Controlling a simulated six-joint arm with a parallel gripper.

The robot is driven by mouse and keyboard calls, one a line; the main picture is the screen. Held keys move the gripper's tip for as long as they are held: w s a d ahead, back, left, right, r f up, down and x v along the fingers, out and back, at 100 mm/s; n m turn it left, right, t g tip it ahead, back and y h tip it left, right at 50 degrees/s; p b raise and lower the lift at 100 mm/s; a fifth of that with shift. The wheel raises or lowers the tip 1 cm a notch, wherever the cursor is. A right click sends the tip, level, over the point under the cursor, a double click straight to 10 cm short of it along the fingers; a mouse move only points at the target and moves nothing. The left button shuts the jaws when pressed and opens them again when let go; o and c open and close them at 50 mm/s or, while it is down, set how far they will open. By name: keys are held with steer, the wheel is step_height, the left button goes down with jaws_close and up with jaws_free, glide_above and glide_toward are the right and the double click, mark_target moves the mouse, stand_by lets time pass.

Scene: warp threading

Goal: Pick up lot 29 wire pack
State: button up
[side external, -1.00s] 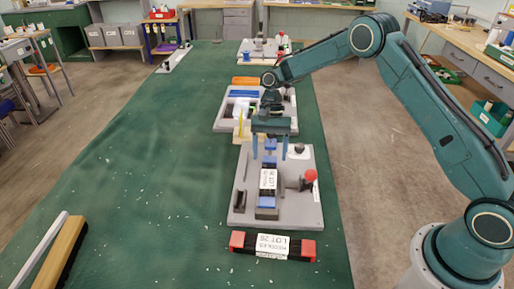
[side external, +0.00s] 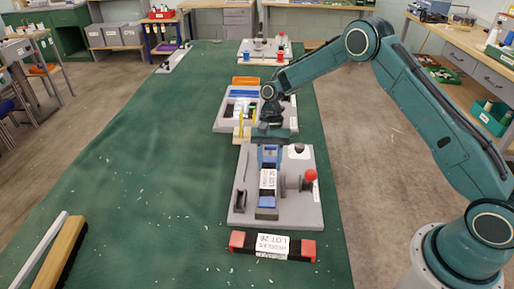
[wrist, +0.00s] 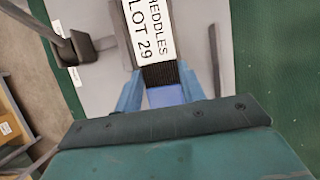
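The lot 29 wire pack (wrist: 157,32) lies in a grey fixture board (side external: 243,207), its white label reading "HEDDLES LOT 29" in the wrist view. In the side view the pack (side external: 268,179) has a blue block at each end. My gripper (side external: 270,160) is low over its far end. In the wrist view my gripper's blue fingers (wrist: 160,80) stand on either side of the dark end of the pack, with no clear gap visible. The pack still sits level in the fixture. The fingertips' contact is partly hidden.
A red-ended pack labelled lot 26 (side external: 272,246) lies on the green table in front of the board. A red-knobbed lever (side external: 310,175) stands on the board's right side. Another tray (side external: 222,122) stands just behind. The table's left is largely clear.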

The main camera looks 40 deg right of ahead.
steer(key=c, duration=0.7)
steer(key=shift+r, duration=5.05)
steer(key=shift+r, duration=0.1)
